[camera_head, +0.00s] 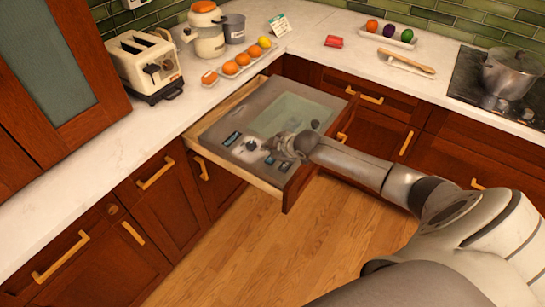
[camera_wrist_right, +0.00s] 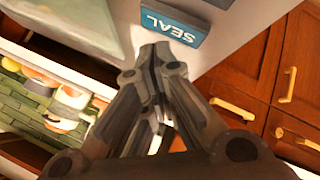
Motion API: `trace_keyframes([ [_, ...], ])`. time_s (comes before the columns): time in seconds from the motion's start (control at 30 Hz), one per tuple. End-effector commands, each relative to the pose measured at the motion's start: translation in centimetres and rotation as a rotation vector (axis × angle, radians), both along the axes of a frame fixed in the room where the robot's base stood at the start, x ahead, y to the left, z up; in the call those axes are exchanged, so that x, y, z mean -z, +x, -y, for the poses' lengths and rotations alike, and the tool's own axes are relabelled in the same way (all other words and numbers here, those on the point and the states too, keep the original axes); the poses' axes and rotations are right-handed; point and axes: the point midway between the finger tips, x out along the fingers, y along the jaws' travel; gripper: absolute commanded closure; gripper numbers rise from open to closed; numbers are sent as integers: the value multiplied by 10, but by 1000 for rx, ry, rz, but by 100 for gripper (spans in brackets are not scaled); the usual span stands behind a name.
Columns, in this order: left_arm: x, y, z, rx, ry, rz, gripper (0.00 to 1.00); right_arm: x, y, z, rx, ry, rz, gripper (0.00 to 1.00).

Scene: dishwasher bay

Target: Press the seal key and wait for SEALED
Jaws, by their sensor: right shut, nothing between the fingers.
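The vacuum drawer unit (camera_head: 219,124) sits in a pulled-out wooden drawer, with a grey top and a pale green glass lid (camera_head: 283,115). A control panel with a small display (camera_head: 232,138), a dark knob and small keys lies along its near side. The display is too small to read. In the right wrist view the blue key marked SEAL (camera_wrist_right: 175,22) shows just beyond my right fingertips. My right gripper (camera_head: 284,150) is shut and empty, low over the panel by the keys. In the wrist view its fingertips (camera_wrist_right: 158,52) are close to the key's edge; contact cannot be told. My left gripper is out of view.
A toaster (camera_head: 147,62), a jar (camera_head: 207,35), a pot (camera_head: 233,27) and a tray of orange and yellow items stand on the counter behind the drawer. Floor before the drawer is clear.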

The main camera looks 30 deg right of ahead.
Motion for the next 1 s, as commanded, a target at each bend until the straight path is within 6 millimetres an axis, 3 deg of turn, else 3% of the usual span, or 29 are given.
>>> trace_keyframes([
  [1.0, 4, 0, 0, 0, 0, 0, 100, 12, 0, 0, 0, 0, 0, 100],
])
